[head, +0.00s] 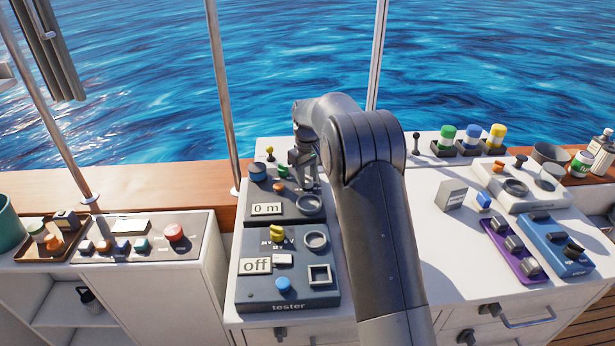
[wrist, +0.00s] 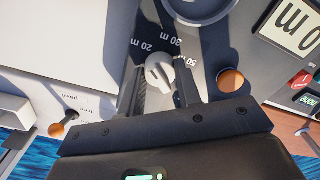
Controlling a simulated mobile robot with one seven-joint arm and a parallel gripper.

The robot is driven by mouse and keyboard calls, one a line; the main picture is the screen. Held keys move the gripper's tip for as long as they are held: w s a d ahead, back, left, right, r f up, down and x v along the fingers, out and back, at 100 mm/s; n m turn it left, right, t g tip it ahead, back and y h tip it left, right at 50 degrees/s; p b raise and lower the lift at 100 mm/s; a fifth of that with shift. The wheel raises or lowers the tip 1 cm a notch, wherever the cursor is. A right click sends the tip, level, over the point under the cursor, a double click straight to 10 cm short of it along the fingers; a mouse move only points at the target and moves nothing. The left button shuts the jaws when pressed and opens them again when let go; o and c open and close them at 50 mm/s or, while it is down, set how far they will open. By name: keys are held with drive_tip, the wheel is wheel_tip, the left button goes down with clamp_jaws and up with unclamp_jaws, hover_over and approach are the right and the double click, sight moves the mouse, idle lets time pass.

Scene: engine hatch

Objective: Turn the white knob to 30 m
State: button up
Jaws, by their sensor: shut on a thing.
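The white knob (wrist: 158,73) shows in the wrist view, between the two fingers of my gripper (wrist: 160,88), which are shut on it. Labels 20 m, 30 m and 50 m are printed around the knob on the grey panel. Which label the knob points to I cannot tell for sure. In the head view my gripper (head: 304,172) reaches down to the back right of the dark panel, and the knob is hidden there. The display (head: 267,209) on that panel reads 0 m; it also shows in the wrist view (wrist: 296,24).
More control boxes stand right and left.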

drive_tip(key=m, duration=0.5)
drive_tip(key=shift+m, duration=2.4)
drive_tip(key=o, duration=1)
wheel_tip(320, 180, up, 11)
drive_tip(key=shift+f, duration=0.1)
